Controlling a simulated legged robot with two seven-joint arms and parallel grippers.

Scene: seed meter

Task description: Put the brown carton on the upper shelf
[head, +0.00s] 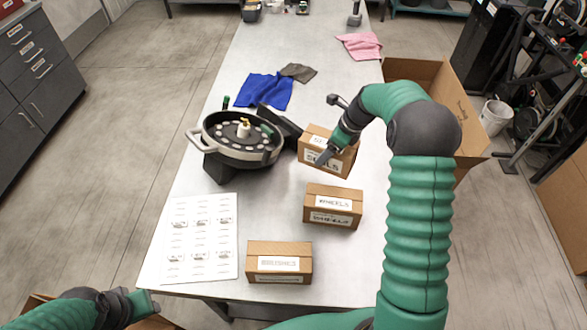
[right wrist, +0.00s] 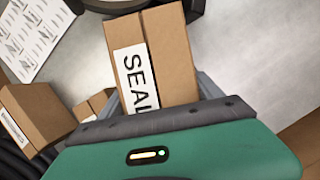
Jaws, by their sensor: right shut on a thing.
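Three brown cartons are on the table (head: 275,200). The far one, marked SEALS (head: 343,163), is at my right gripper (head: 327,153). In the right wrist view the SEALS carton (right wrist: 170,50) sits between the two grey fingers, and the gripper is shut on it. I cannot tell whether it touches the table. The WHEELS carton (head: 333,205) and the nearest carton, which seems marked BRUSHES (head: 279,262), stand apart in front of it. My left gripper (head: 144,303) is low at the left, away from the cartons; its jaws are unclear. I cannot make out an upper shelf.
A round black seed meter (head: 240,140) stands just left of the SEALS carton. A white parts sheet (head: 200,240) lies at the left edge. A blue cloth (head: 263,91) and a pink cloth (head: 360,46) lie farther back. A large open box (head: 410,72) stands right of the table.

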